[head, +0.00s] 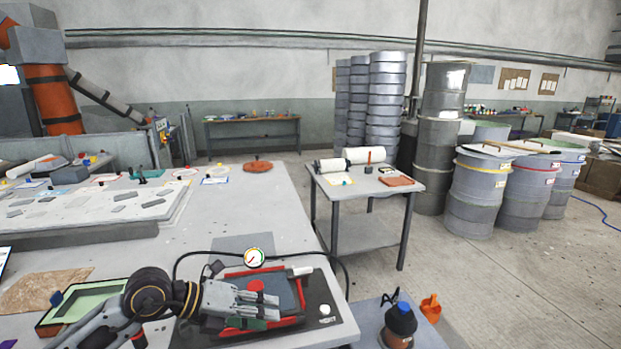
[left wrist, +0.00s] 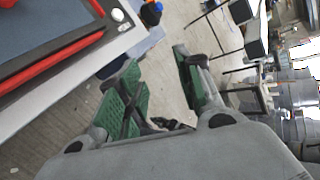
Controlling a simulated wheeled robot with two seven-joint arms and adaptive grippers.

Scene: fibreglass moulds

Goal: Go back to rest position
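My left arm (head: 155,295) reaches in from the left in the head view, low over the front of the large grey table (head: 225,205). My left gripper (head: 266,306) is in front of a red-framed mould tray (head: 288,288) and hides part of it. In the left wrist view the left gripper (left wrist: 160,88) has its two green-padded fingers apart, with bare floor between them and nothing held. The red-framed tray (left wrist: 45,40) shows at upper left there. Whether the gripper touches the tray cannot be told. My right gripper is in neither view.
A gauge (head: 254,257) with a black hose stands behind the red tray. A green-framed tray (head: 85,303) lies at left. A dark bottle (head: 399,322) and an orange cup (head: 431,308) stand at right. A small table (head: 365,188) and drums (head: 478,190) are beyond, with open floor around.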

